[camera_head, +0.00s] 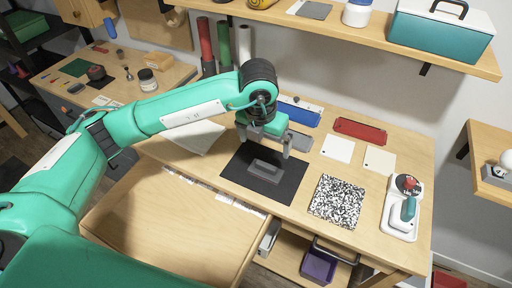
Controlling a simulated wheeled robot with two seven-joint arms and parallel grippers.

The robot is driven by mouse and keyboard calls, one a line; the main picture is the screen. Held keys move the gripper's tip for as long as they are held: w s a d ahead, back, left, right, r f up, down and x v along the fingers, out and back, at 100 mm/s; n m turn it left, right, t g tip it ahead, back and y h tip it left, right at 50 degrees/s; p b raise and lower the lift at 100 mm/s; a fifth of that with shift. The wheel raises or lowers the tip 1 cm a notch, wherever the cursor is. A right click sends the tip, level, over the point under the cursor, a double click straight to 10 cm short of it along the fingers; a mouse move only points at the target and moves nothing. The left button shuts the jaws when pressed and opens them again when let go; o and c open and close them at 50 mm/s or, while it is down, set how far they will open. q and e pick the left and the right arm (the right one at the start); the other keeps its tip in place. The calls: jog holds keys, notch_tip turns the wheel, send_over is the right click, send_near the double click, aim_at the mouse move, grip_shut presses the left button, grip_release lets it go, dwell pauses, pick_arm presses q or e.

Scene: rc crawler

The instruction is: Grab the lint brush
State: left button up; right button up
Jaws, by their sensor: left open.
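A dark grey block with a raised bar on top, which looks like the lint brush (265,172), lies on a black mat (239,176) on the workbench. My left gripper (264,144) points down just above and behind it in the picture. Its two fingers are apart with nothing between them that I can see. A gap shows between the gripper and the grey block. My right gripper is not in view.
A speckled black-and-white pad (337,201) and a white device with a red-topped joystick (403,208) lie to the right. A blue tray (299,112) and a red tray (360,131) are behind. A shelf (350,32) hangs above.

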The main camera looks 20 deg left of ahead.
pick_arm(q)
jog(key=p, duration=0.1)
send_over(266, 165)
jog(key=s, duration=0.2)
notch_tip(266, 165, down, 5)
jog(key=f, duration=0.1)
jog(key=w+f+p, duration=0.1)
jog(key=f, duration=0.1)
jog(key=shift+w+a+f, duration=0.1)
jog(key=shift+w+a, duration=0.05)
jog(key=shift+a, duration=0.05)
jog(key=f, duration=0.1)
jog(key=f+p, duration=0.1)
jog(key=f, duration=0.1)
jog(key=f+p, duration=0.1)
jog(key=shift+w+d+f, duration=0.15)
jog(key=shift+w+d, duration=0.05)
jog(key=shift+w, duration=0.2)
jog(key=shift+f, duration=0.3)
jog(key=c, duration=0.6)
jog(key=shift+c, duration=0.2)
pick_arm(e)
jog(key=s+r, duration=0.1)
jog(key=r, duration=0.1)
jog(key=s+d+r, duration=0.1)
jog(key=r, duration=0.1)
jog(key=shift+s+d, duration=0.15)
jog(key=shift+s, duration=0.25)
